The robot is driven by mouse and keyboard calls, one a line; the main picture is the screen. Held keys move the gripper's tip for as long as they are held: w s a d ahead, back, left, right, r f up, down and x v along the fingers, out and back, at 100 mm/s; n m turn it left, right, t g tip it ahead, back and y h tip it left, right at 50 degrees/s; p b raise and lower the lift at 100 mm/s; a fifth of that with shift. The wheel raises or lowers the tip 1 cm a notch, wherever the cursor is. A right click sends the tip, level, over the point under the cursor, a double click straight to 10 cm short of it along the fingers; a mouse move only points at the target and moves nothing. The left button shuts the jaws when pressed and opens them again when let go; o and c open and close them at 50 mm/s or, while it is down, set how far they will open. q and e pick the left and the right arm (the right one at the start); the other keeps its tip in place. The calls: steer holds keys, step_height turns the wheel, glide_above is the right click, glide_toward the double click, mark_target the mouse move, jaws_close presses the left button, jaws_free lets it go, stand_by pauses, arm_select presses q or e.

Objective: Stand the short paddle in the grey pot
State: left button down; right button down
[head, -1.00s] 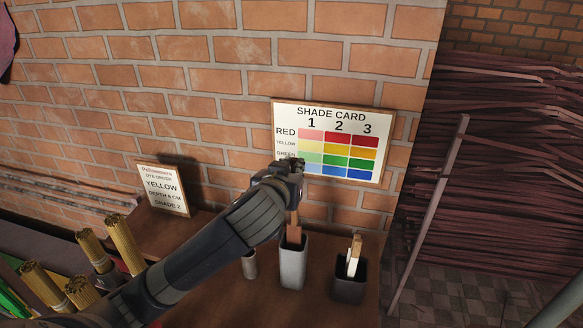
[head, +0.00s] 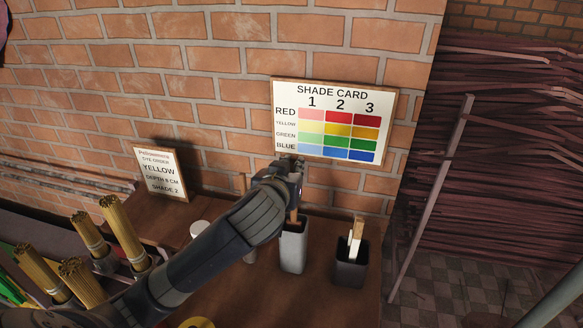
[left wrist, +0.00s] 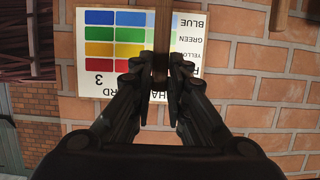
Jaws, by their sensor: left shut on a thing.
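The short paddle (head: 293,216) is brown wood and upright, with its lower part inside the mouth of the grey pot (head: 293,252). The depth of its lower end is hidden by the pot wall. My left gripper (head: 291,165) is above the pot and shut on the paddle's upper part. In the left wrist view the paddle (left wrist: 161,25) runs between the two dark fingers (left wrist: 158,70). My right gripper is not in view.
A dark pot (head: 350,273) holding a white and wooden piece stands right of the grey pot. A shade card (head: 333,92) and an order card (head: 162,174) are behind. Stick bundles (head: 122,232) stand at left. A white round thing (head: 200,229) is behind my arm.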

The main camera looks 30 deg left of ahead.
arm_select(q)
steer(key=c, duration=1.5)
jaws_free()
step_height(320, 180, up, 10)
steer(key=shift+r, duration=0.1)
steer(key=shift+d, duration=0.1)
